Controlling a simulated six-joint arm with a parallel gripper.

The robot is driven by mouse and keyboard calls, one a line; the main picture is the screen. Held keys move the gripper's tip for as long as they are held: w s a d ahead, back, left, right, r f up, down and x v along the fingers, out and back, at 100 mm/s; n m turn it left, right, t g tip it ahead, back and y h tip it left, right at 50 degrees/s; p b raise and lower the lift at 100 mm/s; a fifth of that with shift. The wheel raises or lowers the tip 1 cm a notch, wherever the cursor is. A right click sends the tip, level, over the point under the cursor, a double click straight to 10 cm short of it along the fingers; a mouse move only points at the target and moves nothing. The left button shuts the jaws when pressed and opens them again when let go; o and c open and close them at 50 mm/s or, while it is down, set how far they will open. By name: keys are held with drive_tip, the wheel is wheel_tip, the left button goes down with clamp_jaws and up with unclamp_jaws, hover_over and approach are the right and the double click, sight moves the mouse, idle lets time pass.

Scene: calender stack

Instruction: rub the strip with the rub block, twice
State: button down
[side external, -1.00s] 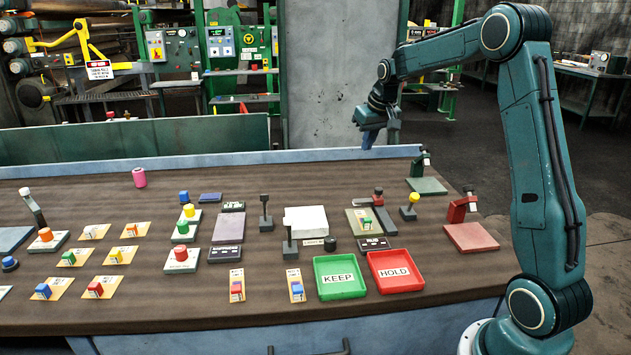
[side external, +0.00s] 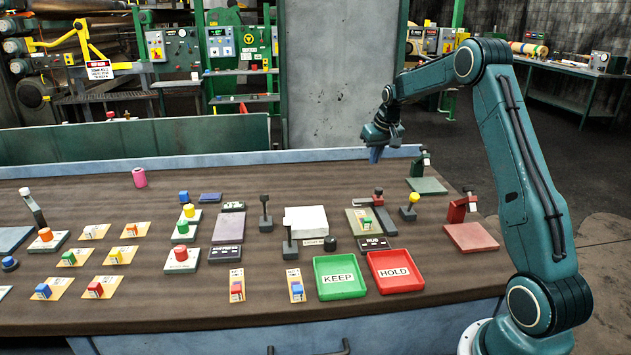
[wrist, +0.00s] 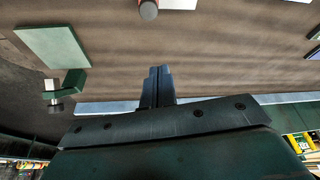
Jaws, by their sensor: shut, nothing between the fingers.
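My gripper (side external: 375,156) is shut and empty, in the air above the far side of the bench. In the wrist view its closed fingers (wrist: 157,86) point over bare brown bench top. A label that seems to read RUB (side external: 374,244) lies in front of a pale grey-green plate (side external: 355,222). I cannot tell which surface is the strip.
A yellow-knobbed post (side external: 409,205) stands right of the plate. Green (side external: 427,186) and red (side external: 471,237) pads with clamps are further right. KEEP (side external: 341,283) and HOLD (side external: 395,277) trays lie in front. The bench's back strip is mostly clear.

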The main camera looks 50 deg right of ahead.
drive_tip(key=x, duration=0.8)
drive_tip(key=shift+s+a, duration=0.5)
drive_tip(key=shift+s, duration=0.35)
drive_tip(key=shift+s+a, duration=0.45)
drive_tip(key=shift+s, duration=0.4)
drive_tip(key=s+a, duration=0.5)
drive_tip(key=shift+s+a, duration=0.3)
drive_tip(key=shift+f, duration=0.15)
